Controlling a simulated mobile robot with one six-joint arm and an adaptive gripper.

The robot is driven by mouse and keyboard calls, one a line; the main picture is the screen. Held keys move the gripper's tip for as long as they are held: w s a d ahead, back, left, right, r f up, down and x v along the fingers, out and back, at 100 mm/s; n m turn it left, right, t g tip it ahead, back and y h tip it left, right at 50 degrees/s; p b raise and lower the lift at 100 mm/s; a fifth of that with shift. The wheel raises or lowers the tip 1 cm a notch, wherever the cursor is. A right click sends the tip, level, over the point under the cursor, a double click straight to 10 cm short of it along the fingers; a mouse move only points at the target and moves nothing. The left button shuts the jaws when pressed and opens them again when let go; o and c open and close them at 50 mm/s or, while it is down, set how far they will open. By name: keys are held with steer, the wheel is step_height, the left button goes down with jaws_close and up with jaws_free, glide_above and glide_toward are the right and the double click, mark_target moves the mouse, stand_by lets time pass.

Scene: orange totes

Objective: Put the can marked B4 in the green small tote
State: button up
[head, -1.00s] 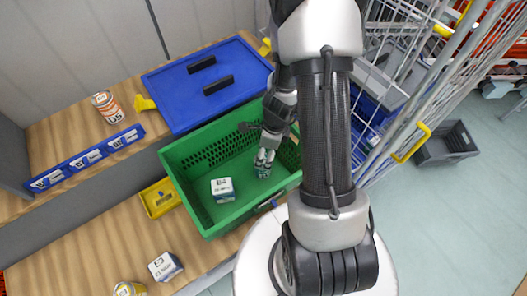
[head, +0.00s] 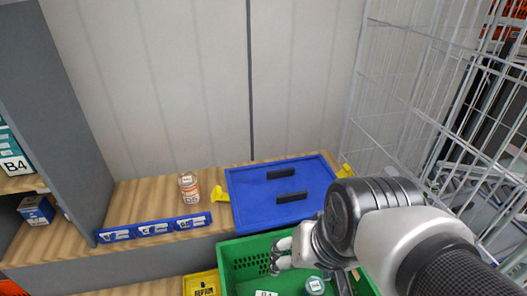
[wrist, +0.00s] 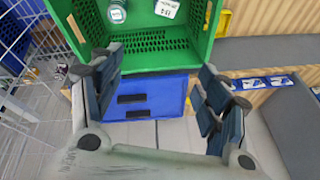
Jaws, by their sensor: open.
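The green small tote (head: 240,245) stands at the bottom of the head view, cut off by the frame; its wall also shows in the wrist view (wrist: 150,63). A teal can with a pale top (head: 315,286) is upright inside it, also seen in the wrist view (wrist: 117,12); its marking is too small to read. Beside it in the tote is a white box (head: 266,293), apparently marked B4, also in the wrist view (wrist: 166,8). My gripper (head: 277,258) is open and empty above the tote, apart from the can. Its spread fingers show in the wrist view (wrist: 160,98).
A blue tote (head: 265,210) with two black handles lies behind the green one. A yellow bin (head: 201,284) is left of the green tote. A wire cage (head: 410,90) rises at the right.

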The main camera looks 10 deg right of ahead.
steer(key=s+n, duration=0.1)
steer(key=s+r+n, duration=0.2)
steer(key=shift+s+d+h, duration=0.2)
steer(key=shift+d+h, duration=0.05)
steer(key=shift+h, duration=0.05)
steer(key=shift+f+b, duration=0.4)
steer(key=shift+f, duration=0.05)
